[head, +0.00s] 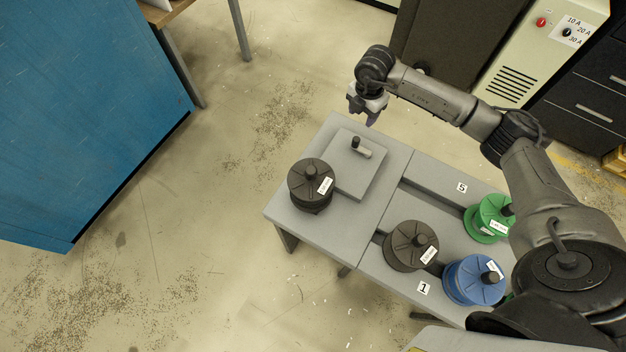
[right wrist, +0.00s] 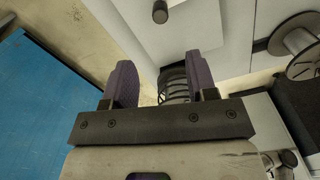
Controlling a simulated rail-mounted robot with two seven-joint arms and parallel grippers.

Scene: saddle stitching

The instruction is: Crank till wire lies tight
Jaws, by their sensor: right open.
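A small crank (head: 361,148) with a dark upright knob sits on a raised grey plate (head: 345,178) on the left part of the grey table. A dark labelled spool (head: 311,183) stands beside the plate. My right gripper (head: 369,118) hangs above and beyond the table's far edge, apart from the crank. In the right wrist view its two purple-grey fingers are spread and hold nothing. That view also shows a dark knob (right wrist: 160,12) at the top, probably the crank's, and a dark ribbed thing behind the fingers. I cannot make out any wire. My left gripper is not in view.
On the table's right part stand another dark spool (head: 411,246), a blue spool (head: 473,280) and a green spool (head: 489,219). A blue cabinet (head: 85,110) stands at the left. A pale control box (head: 525,60) and dark drawers (head: 585,90) stand behind.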

